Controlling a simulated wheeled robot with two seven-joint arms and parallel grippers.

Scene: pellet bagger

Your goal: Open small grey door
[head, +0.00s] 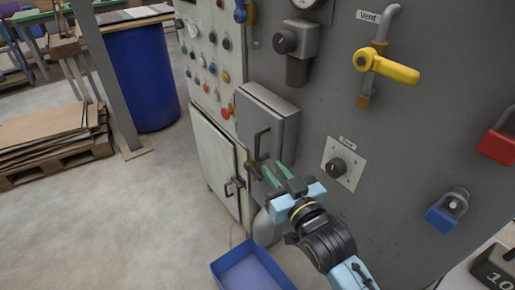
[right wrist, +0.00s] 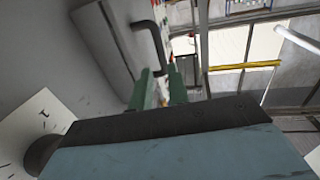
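The small grey door (head: 273,112) is the front of a grey box that stands out from the machine panel, and it looks shut. It has a dark bar handle (head: 257,143), which also shows in the right wrist view (right wrist: 155,40). My right gripper (head: 271,166) is just below and to the right of the handle, its green fingers pointing up at it. In the right wrist view the fingers (right wrist: 161,80) are apart, with the handle's lower end near their tips. I cannot tell whether they touch it. My left gripper is not in view.
A larger white door (head: 213,155) with its own handle is left of the box. A yellow vent lever (head: 388,67), a knob plate (head: 343,165) and padlocks (head: 448,210) are to the right. A blue bin (head: 250,272) stands below. Open floor lies left.

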